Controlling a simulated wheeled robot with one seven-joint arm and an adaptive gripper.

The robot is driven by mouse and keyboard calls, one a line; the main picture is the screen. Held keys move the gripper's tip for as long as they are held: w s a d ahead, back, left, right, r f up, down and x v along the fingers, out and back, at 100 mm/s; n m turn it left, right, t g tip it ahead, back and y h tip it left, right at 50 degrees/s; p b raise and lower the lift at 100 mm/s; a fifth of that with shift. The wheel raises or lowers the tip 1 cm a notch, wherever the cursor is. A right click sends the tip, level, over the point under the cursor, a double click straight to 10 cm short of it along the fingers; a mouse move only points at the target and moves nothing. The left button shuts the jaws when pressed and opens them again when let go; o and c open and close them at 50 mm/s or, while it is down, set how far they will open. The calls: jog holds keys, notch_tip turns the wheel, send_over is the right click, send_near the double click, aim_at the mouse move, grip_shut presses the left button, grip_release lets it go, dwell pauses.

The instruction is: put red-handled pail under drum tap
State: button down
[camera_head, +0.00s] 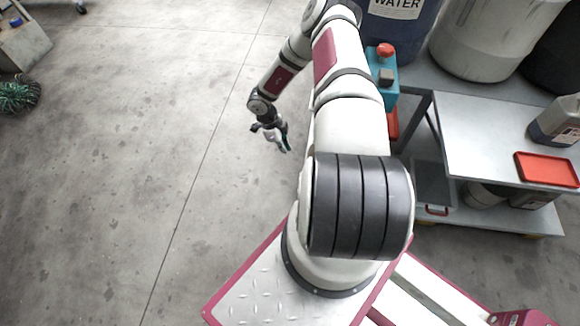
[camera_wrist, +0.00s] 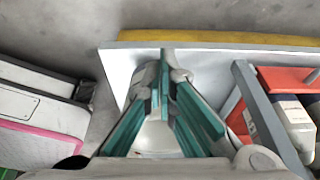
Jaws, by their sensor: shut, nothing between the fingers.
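My gripper (camera_head: 283,140) hangs over bare floor left of my arm in the head view. In the wrist view its teal fingers (camera_wrist: 168,58) meet at the tips, shut and empty. The blue drum labelled WATER (camera_head: 396,22) stands at the top, partly cut off by the frame and overlapped by my arm. I cannot make out its tap.
A grey table (camera_head: 480,140) with a red tray (camera_head: 547,169) and a bottle (camera_head: 557,122) stands at right, with containers beneath. A teal box with a red knob (camera_head: 385,52) is beside the drum. A large white drum (camera_head: 490,35) is behind. Floor at left is mostly clear.

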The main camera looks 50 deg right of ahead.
jog(key=s+d+f+b, duration=0.3)
jog(key=s+f+b, duration=0.2)
jog(key=f, duration=0.4)
jog(key=shift+s+f, duration=0.35)
jog(key=shift+s, duration=0.2)
jog(key=shift+d, duration=0.1)
jog(key=s+d, duration=0.2)
jog(key=s, duration=0.1)
jog(key=s+d+p, duration=0.1)
jog(key=s+d, duration=0.1)
jog(key=s, duration=0.1)
jog(key=s+d+p, duration=0.1)
jog(key=s, duration=0.3)
jog(key=shift+d, duration=0.4)
